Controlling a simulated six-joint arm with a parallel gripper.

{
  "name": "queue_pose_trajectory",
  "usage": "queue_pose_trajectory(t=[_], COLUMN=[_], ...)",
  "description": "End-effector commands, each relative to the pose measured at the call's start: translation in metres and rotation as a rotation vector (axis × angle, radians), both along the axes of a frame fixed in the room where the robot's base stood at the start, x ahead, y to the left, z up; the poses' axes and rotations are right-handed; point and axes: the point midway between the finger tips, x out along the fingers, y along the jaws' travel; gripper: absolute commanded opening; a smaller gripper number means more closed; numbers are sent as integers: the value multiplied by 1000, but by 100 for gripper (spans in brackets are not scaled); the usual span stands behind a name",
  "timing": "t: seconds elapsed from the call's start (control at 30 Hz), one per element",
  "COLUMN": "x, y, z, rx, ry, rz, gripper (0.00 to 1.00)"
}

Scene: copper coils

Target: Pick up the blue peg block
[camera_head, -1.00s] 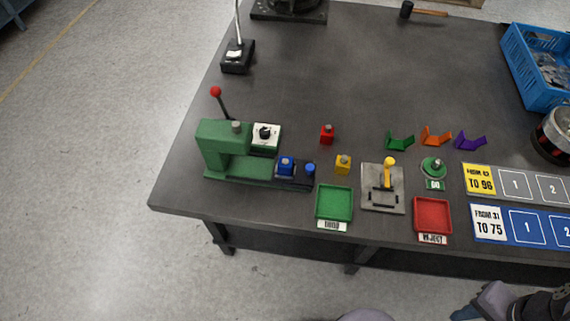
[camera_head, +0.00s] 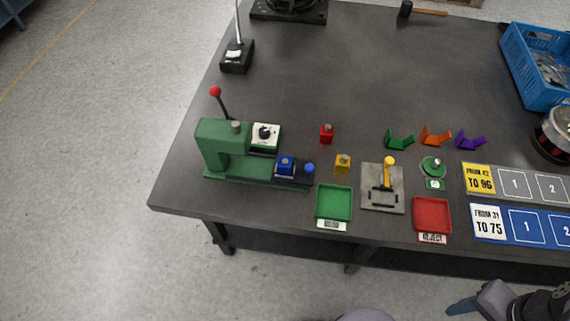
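The blue peg block (camera_head: 285,166) sits upright on the dark slide at the right part of the green press base (camera_head: 225,170). It has a small peg on top. A round blue knob (camera_head: 309,168) stands just right of it, at the end of the slide. A red peg block (camera_head: 327,134) and a yellow peg block (camera_head: 342,164) stand apart on the table to its right. My gripper's fingers do not show. Only parts of my arm show at the bottom right edge, well away from the blue block.
The press column and its red-knobbed lever (camera_head: 216,92) rise left of the block. A white-topped dial unit (camera_head: 265,136) stands close behind. The table's middle back (camera_head: 350,70) is clear.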

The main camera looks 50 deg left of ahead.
Motion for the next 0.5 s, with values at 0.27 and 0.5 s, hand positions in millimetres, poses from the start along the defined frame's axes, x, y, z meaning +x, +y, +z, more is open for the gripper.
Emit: queue_pose_trajectory(t=[0.27,0.5], x=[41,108], y=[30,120], z=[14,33], rx=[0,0], ry=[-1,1], rz=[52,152], gripper=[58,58])
